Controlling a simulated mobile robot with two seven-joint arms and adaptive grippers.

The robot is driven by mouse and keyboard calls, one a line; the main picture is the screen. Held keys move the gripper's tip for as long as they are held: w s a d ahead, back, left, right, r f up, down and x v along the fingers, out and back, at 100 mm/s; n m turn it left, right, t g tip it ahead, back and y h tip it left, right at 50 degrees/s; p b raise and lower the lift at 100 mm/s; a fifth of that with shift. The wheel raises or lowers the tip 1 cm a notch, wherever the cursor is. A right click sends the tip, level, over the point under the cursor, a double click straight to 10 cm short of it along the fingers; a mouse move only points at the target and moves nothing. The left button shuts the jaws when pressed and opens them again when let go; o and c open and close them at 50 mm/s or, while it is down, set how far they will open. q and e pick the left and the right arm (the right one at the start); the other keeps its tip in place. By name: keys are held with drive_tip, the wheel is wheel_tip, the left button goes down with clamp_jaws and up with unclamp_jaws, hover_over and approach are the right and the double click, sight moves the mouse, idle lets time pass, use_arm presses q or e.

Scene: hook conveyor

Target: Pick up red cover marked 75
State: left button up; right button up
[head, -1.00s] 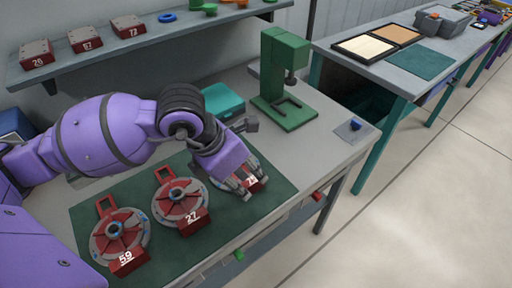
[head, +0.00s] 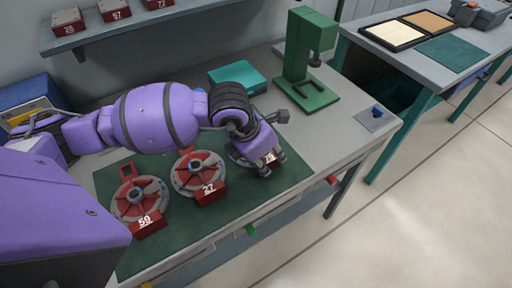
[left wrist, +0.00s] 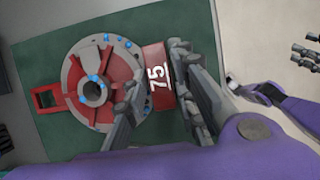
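The red cover marked 75 (left wrist: 157,76) sits on a round grey-and-red fixture (left wrist: 75,72) on the green mat. In the head view the cover (head: 269,158) is partly hidden by my left gripper (head: 274,165). In the left wrist view my left gripper (left wrist: 162,88) has its fingers apart, one on each side of the numbered block, very close to it; firm contact cannot be made out. My right gripper (left wrist: 309,50) shows at the right edge of the left wrist view, away from the cover, fingers apart and seemingly empty.
Covers marked 59 (head: 146,222) and 27 (head: 209,190) stand on similar fixtures to the left. A green press (head: 306,65) and a teal box (head: 238,78) are behind. A shelf (head: 125,27) holds several red blocks. Open floor lies right of the bench.

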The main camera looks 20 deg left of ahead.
use_arm(q)
clamp_jaws()
drive_tip(key=shift+w+r, duration=0.1)
drive_tip(key=shift+r, duration=0.05)
drive_tip(key=shift+w+r, duration=0.1)
drive_tip(key=shift+r, duration=0.05)
